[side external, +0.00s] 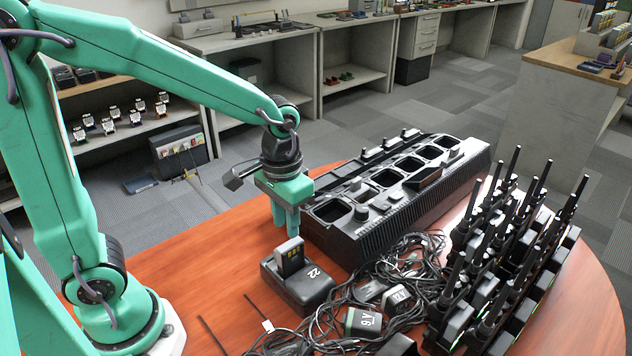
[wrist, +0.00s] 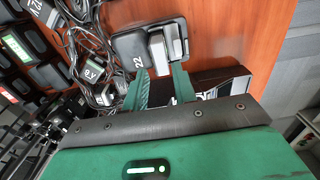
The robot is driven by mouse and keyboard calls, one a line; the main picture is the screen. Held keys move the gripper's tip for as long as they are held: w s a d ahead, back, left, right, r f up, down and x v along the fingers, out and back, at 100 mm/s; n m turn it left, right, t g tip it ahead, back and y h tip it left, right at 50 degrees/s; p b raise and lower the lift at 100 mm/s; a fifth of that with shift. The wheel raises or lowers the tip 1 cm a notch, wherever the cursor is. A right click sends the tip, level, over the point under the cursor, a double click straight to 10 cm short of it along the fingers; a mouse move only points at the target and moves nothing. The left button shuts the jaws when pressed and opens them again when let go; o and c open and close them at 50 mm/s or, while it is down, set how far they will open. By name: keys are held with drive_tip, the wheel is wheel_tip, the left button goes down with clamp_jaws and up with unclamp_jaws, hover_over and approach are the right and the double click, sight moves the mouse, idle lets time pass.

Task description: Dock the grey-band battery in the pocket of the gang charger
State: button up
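I cannot make out a clear grey band. My gripper (side external: 287,232) points down just above the battery. Its fingers are apart in the wrist view (wrist: 160,72), with the battery ahead of the gap and nothing held. The black gang charger (side external: 345,235) lies behind and to the right, with several open pockets and some filled ones.
Tangled black cables (side external: 420,262) and labelled packs (side external: 362,322) lie right of the small charger. Upright radios (side external: 500,270) with tall antennas crowd the table's right side. The wooden table (side external: 185,262) is mostly clear on the left.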

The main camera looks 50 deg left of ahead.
sight(290, 244)
drive_tip(key=shift+d+f, duration=0.1)
drive_tip(key=shift+f, duration=0.1)
drive_tip(key=shift+f, duration=1.2)
drive_tip(key=shift+f, duration=0.1)
drive_tip(key=shift+w+f, duration=0.15)
drive_tip(key=shift+f, duration=1.1)
drive_tip(key=shift+w+f, duration=0.1)
drive_tip(key=shift+f, duration=1.15)
drive_tip(key=shift+c, duration=0.5)
clamp_jaws()
